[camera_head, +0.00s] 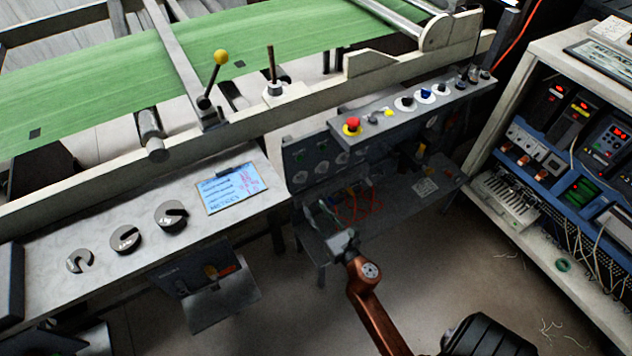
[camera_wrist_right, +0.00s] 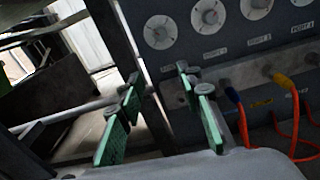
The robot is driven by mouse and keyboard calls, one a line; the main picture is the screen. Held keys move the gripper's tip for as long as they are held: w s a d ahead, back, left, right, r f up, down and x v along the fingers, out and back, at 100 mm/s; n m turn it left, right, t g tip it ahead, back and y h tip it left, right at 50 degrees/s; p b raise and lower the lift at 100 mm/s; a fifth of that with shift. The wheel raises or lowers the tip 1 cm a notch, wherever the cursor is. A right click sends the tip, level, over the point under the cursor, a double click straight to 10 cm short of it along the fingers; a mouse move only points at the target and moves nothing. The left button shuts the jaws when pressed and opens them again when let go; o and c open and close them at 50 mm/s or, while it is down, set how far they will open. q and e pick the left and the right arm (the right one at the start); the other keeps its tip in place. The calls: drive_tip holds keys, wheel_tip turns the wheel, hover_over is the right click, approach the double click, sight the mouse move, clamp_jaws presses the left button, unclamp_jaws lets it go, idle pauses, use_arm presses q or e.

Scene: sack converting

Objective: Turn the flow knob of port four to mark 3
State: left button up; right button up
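A dark grey port panel (camera_head: 308,160) with a row of pale round knobs stands below the machine's rail. In the right wrist view several white knobs (camera_wrist_right: 208,16) run along its upper part, with small labels beneath. The last knob (camera_wrist_right: 302,3) is cut by the top right edge; the label under it seems to read port 4. Its pointer and marks cannot be read. My right gripper (camera_wrist_right: 160,92) is open and empty, its green-padded fingers apart, left of and below that knob. In the head view it (camera_head: 334,228) is in front of the panel's lower part. My left gripper is not in view.
Coloured hoses (camera_wrist_right: 238,110) and fittings stick out below the knobs, right of my fingers. A control box with a red emergency button (camera_head: 352,127) juts out above. A metal frame post (camera_wrist_right: 120,50) stands left of the panel. An equipment rack (camera_head: 560,170) is at right.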

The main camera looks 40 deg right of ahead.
sight(303, 181)
drive_tip(key=w+d+r+n, duration=0.1)
drive_tip(key=w, duration=0.1)
drive_tip(key=w+d+r, duration=0.1)
drive_tip(key=w, duration=0.2)
drive_tip(key=w+d+r+n, duration=0.1)
drive_tip(key=w, duration=0.2)
drive_tip(key=shift+r+n+h, duration=0.1)
drive_tip(key=shift+n+h, duration=0.2)
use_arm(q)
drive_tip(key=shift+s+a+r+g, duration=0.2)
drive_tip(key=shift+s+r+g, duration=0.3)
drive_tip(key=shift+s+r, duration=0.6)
use_arm(e)
drive_tip(key=shift+w+d, duration=0.1)
drive_tip(key=shift+w, duration=0.4)
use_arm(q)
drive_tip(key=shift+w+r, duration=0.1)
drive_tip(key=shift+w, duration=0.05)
use_arm(e)
drive_tip(key=shift+c, duration=0.6)
clamp_jaws()
